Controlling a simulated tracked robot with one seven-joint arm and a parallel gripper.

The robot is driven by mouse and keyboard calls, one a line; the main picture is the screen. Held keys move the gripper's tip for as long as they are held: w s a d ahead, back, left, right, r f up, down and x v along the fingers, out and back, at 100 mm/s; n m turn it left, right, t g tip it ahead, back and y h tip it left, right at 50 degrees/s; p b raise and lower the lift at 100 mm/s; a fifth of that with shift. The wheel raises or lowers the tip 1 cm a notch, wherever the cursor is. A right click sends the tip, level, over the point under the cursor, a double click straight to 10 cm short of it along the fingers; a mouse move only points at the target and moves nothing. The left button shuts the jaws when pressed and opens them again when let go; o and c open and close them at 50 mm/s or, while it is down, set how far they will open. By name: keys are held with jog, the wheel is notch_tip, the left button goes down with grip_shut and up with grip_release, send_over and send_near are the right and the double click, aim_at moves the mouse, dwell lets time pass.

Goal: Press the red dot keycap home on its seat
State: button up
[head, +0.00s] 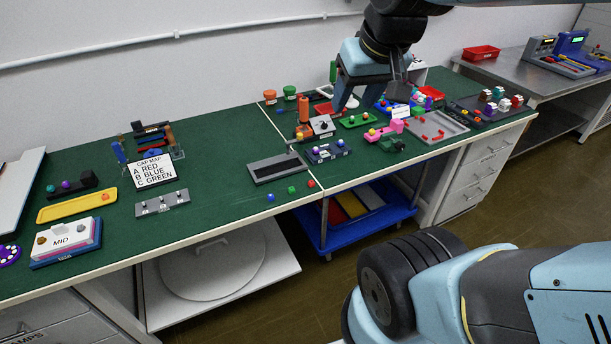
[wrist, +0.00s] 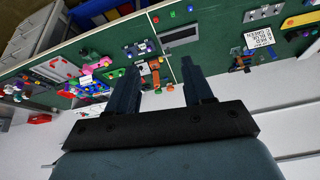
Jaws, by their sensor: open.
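A small red keycap (head: 311,184) lies on the green bench near its front edge, beside a green cap (head: 291,190) and a blue cap (head: 271,197). It also shows in the wrist view (wrist: 156,20); I cannot make out a dot on it. A grey bar with several small seats (head: 162,203) lies further left, and its seats look uncapped. A white card (head: 152,171) reads CAP MAP, A RED, B BLUE, C GREEN. My gripper (head: 372,96) is open and empty, above the back right of the bench, well away from the red cap. Its two fingers (wrist: 160,68) show apart in the wrist view.
A dark grey slotted block (head: 277,167) lies behind the loose caps. Many small coloured items and a grey tray (head: 437,127) crowd the bench below my gripper. A yellow tray (head: 77,206) is at the left. The bench surface between the bar and the caps is clear.

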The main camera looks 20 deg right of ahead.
jog(key=w+f+g+y, duration=0.1)
jog(key=w+f+g, duration=0.2)
jog(key=w+f, duration=0.8)
jog(key=n+g+h, duration=0.1)
jog(key=n+g, duration=0.1)
send_over(312, 182)
jog(key=f, duration=2.2)
jog(key=shift+s+d+f, duration=0.1)
jog(key=shift+s+d, duration=0.15)
jog(key=shift+d, duration=0.1)
jog(key=shift+w+a+f, duration=0.15)
jog(key=shift+f, duration=1.25)
jog(key=shift+w+a+f, duration=0.1)
jog(key=shift+a+f, duration=0.05)
jog(key=shift+f, duration=1.25)
grip_shut()
